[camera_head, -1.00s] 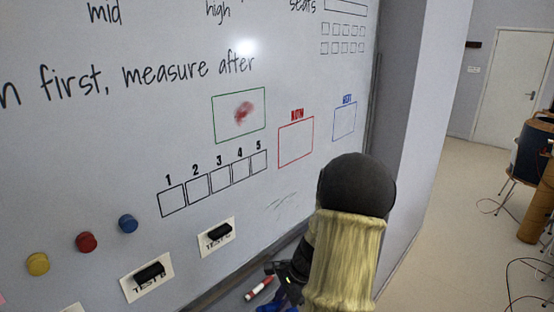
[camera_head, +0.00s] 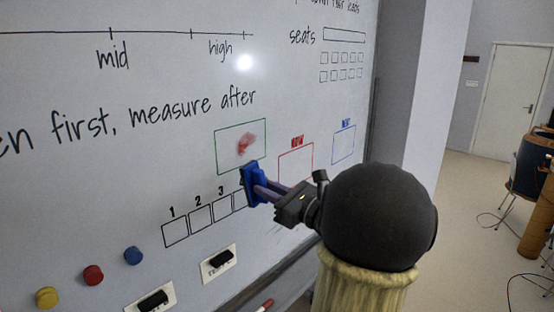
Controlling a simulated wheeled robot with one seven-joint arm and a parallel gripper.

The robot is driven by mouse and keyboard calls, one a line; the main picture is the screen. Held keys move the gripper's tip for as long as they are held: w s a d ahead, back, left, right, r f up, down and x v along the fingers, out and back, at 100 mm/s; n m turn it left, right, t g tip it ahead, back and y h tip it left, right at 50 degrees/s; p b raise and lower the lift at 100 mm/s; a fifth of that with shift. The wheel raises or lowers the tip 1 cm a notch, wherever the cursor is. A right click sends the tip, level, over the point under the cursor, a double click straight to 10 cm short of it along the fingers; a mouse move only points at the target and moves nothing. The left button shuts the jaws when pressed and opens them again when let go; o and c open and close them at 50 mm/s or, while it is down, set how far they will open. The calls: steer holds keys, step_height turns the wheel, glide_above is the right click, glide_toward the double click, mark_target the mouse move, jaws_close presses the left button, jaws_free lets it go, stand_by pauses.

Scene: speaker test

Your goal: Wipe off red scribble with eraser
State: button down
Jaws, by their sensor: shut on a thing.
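The red scribble (camera_head: 246,144) is a smeared red patch inside a green rectangle on the whiteboard (camera_head: 150,165). My gripper (camera_head: 268,193) is shut on a blue eraser (camera_head: 253,184) and holds it just below the green rectangle, over the right end of the numbered boxes. The eraser is below and slightly right of the scribble, apart from it in the picture. I cannot tell whether the eraser touches the board. The eraser and gripper hide the boxes at the right end of the row.
Yellow (camera_head: 47,297), red (camera_head: 93,275) and blue (camera_head: 133,256) magnets sit at the lower left. Two black items on white cards (camera_head: 218,262) are on the lower board. A red marker (camera_head: 264,305) lies at the bottom. Red and blue boxes are to the right.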

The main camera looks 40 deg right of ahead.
mark_target(258, 164)
step_height(258, 164, up, 7)
steer(key=s+d+m+t+h, duration=0.1)
steer(key=shift+s+d+f, duration=0.15)
steer(key=shift+s+f, duration=0.05)
steer(key=shift+w, duration=0.1)
steer(key=shift+f+p+x, duration=0.1)
steer(key=shift+f+x, duration=0.1)
steer(key=shift+x, duration=0.75)
steer(key=shift+f+p+x, duration=0.15)
steer(key=shift+f+x, duration=0.05)
steer(key=shift+x, duration=0.75)
steer(key=shift+f+p+x, duration=0.1)
steer(key=shift+f+x, duration=0.15)
steer(key=shift+x, duration=0.75)
steer(key=shift+w, duration=1.05)
steer(key=shift+d, duration=0.2)
steer(key=shift+w+d, duration=0.1)
steer(key=shift+d, duration=1.6)
